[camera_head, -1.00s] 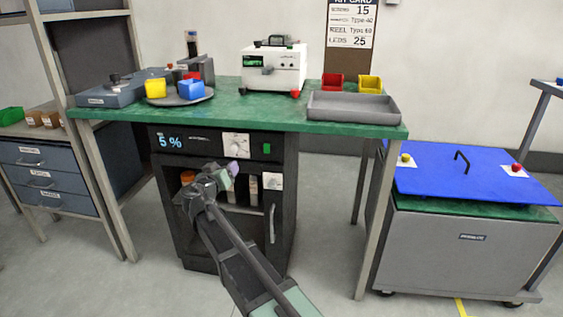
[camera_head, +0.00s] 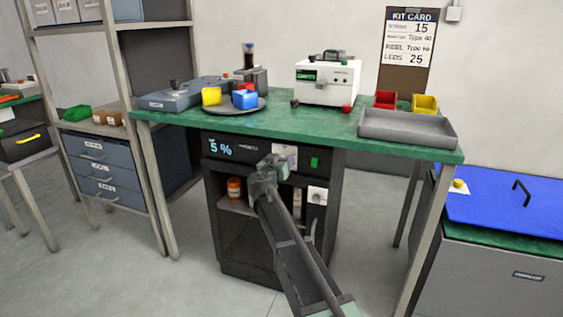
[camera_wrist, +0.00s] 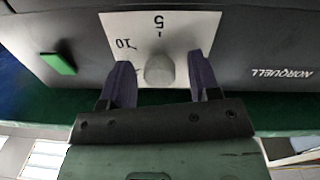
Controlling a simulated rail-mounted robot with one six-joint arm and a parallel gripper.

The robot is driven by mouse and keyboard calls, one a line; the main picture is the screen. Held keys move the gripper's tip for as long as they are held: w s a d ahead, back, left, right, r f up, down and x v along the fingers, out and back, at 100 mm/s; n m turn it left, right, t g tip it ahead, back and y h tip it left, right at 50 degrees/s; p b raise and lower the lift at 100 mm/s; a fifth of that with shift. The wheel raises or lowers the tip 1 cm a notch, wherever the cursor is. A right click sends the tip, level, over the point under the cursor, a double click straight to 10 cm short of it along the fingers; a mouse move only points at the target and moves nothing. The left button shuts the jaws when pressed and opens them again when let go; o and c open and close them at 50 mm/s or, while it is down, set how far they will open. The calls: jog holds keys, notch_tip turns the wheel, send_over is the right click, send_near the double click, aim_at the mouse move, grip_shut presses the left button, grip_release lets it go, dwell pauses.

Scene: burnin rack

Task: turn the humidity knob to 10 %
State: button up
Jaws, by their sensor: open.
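The grey humidity knob (camera_wrist: 160,70) sits on a white dial plate (camera_wrist: 125,22) marked 5 and 10, seen upside down in the wrist view. My gripper (camera_wrist: 159,66) is open, with one purple finger on each side of the knob and a visible gap on both sides. In the head view my gripper (camera_head: 275,163) is up at the white dial plate (camera_head: 290,152) and partly covers it. The knob cannot be made out there. The display (camera_head: 220,149) on the dark cabinet reads 5 %.
A green button (camera_head: 314,163) is beside the dial plate. A second white plate with a knob (camera_head: 317,196) is lower right on the cabinet. The green bench top (camera_head: 300,122) overhangs the panel. Its leg (camera_head: 428,240) stands to the right.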

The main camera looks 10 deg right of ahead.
jog(key=c, duration=0.9)
jog(key=shift+n, duration=0.4)
jog(key=n, duration=1.1)
jog(key=shift+t+b, duration=0.3)
jog(key=shift+b, duration=0.05)
jog(key=shift+n, duration=0.3)
jog(key=o, duration=0.9)
